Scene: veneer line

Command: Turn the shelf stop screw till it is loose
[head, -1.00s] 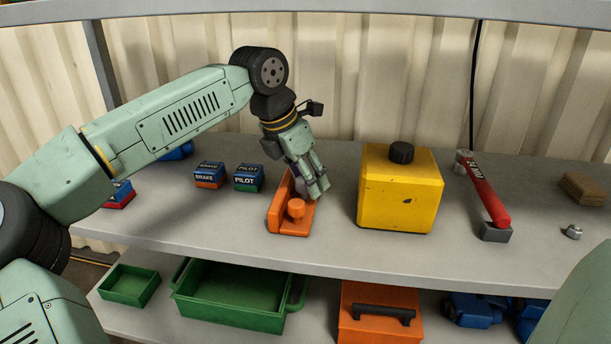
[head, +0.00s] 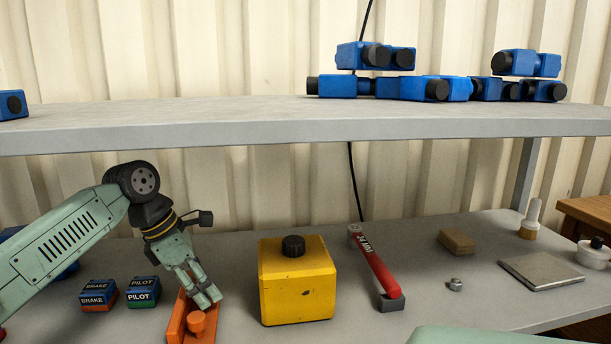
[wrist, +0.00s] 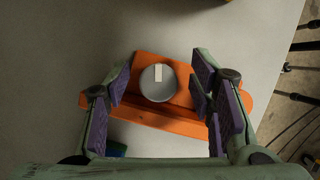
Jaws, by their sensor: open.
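The orange shelf stop (head: 178,324) stands on the workbench shelf, partly cut off by the lower edge of the head view. In the wrist view, the stop (wrist: 180,123) carries a round grey screw head (wrist: 158,83) with a pale mark on top. I cannot tell whether this head and the knob are one part. My gripper (head: 212,302) is just over the stop, pointing down. In the wrist view, its open fingers (wrist: 160,88) are on either side of the screw head, with gaps between.
A yellow box (head: 297,285) with a black cap stands right of the stop. PILOT (head: 142,292) and BRAKE (head: 98,295) blocks stand to the left. A red-handled tool (head: 375,264) lies farther right. An upper shelf (head: 250,125) spans above my gripper.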

